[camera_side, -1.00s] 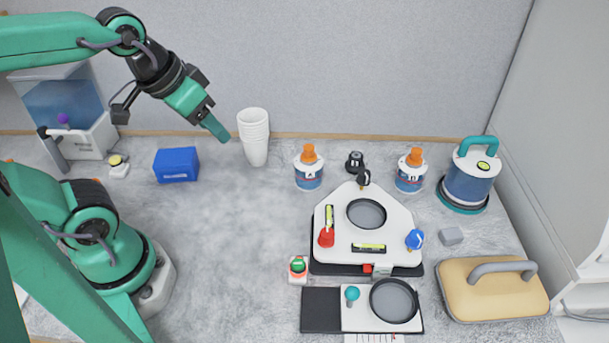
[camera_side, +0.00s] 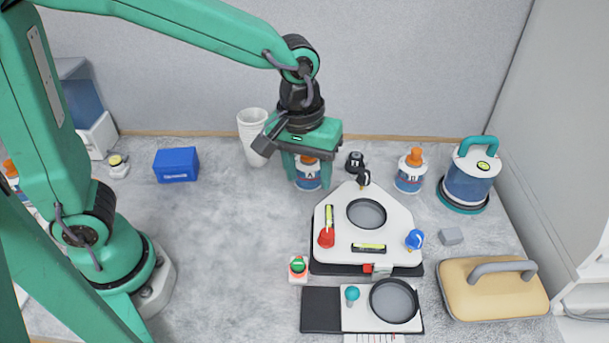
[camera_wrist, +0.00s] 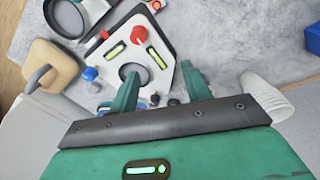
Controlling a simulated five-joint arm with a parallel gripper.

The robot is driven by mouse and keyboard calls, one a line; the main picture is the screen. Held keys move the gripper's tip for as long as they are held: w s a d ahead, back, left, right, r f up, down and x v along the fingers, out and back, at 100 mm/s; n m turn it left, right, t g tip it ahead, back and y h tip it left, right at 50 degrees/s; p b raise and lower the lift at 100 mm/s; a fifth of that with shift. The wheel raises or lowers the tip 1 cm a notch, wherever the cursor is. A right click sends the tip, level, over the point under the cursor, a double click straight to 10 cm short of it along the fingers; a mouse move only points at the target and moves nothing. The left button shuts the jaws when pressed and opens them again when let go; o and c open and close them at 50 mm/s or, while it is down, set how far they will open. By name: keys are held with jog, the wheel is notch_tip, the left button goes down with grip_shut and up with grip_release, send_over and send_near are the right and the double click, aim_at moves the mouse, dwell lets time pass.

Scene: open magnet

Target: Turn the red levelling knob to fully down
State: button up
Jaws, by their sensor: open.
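The red levelling knob (camera_side: 327,238) sits at the left corner of a white three-cornered plate (camera_side: 380,220), beside a yellow-green bubble level (camera_side: 329,216). In the wrist view the red knob (camera_wrist: 139,35) shows beyond my fingers, clear of them. My gripper (camera_side: 308,180) is open and empty, pointing down at bottle A, behind and to the left of the plate. In the wrist view its two fingers (camera_wrist: 161,75) stand apart with the plate showing beyond them. A blue knob (camera_side: 415,239) and a black knob (camera_side: 363,177) are at the plate's other corners.
Bottle A (camera_side: 308,174) is partly hidden by my gripper; white cups (camera_side: 250,122) stand close to its left. Bottle B (camera_side: 409,174) stands behind the plate. A green-topped button (camera_side: 298,266) sits just in front of the red knob.

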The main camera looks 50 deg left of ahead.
jog(key=n+g, duration=0.1)
send_over(327, 232)
jog(key=shift+y, duration=0.3)
notch_tip(327, 232, down, 4)
jog(key=shift+f, duration=3.9)
jog(key=c, duration=1)
